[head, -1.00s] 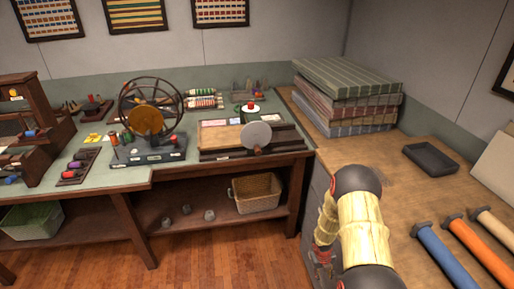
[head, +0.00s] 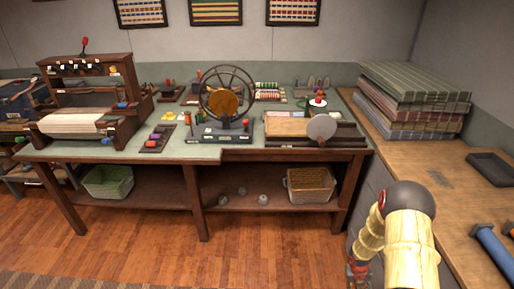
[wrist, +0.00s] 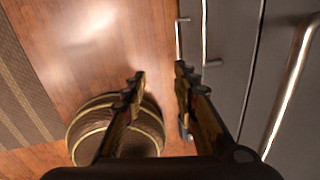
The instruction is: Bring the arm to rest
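My gripper (wrist: 161,77) is open and empty in the wrist view. Its two dark fingers stand apart, with wooden floor showing between them. It points down beside the grey drawer fronts (wrist: 231,60). In the head view my arm hangs at the lower right, in front of the right-hand counter. Part of the red and dark wrist shows at the bottom edge there; the fingertips cannot be made out.
The workbench (head: 290,155) carries a spoked wheel (head: 222,100) and a small loom (head: 85,100). Folded cloths (head: 415,100) and a dark tray (head: 490,168) lie on the right counter (head: 440,180). Wooden floor (head: 270,245) before the bench is clear.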

